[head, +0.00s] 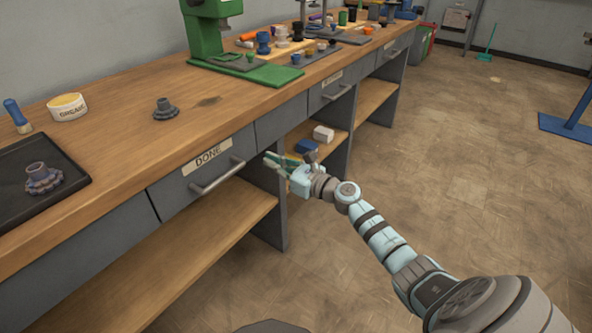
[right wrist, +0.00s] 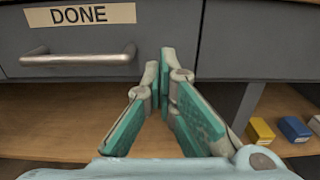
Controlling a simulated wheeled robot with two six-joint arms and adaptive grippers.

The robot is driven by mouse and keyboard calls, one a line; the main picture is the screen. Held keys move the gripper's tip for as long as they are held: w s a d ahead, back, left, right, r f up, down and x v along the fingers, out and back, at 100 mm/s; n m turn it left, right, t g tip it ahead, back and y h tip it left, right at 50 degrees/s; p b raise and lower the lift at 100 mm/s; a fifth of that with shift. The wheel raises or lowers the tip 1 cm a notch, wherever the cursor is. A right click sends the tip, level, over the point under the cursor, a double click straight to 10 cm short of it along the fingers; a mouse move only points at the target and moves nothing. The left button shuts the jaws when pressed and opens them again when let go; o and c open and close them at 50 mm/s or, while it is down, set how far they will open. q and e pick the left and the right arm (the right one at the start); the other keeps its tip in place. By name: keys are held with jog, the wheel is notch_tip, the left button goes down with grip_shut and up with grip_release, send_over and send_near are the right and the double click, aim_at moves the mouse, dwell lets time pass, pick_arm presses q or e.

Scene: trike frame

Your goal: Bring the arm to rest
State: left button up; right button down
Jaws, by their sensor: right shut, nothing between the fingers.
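My right arm reaches in from the lower right in the head view. Its gripper (head: 277,162) hangs in front of the bench, just right of the handle (head: 217,175) of the drawer labelled DONE (head: 196,168). In the right wrist view the teal fingers of my right gripper (right wrist: 166,75) meet at their tips, with nothing between them. The handle (right wrist: 78,57) shows there to the left of the fingers, apart from them. The DONE drawer is closed. My left gripper is not in view.
The wooden benchtop (head: 120,150) holds a dark flanged part (head: 165,109), a grease tub (head: 67,107), a brush (head: 17,115), a black tray (head: 20,200) with a gear part (head: 42,179), and a green press (head: 207,30). Small boxes sit on the lower shelf.

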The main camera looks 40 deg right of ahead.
jog(key=v, duration=0.5)
jog(key=shift+s+a+f+b, duration=0.15)
jog(key=shift+s+b, duration=0.05)
jog(key=shift+b, duration=0.1)
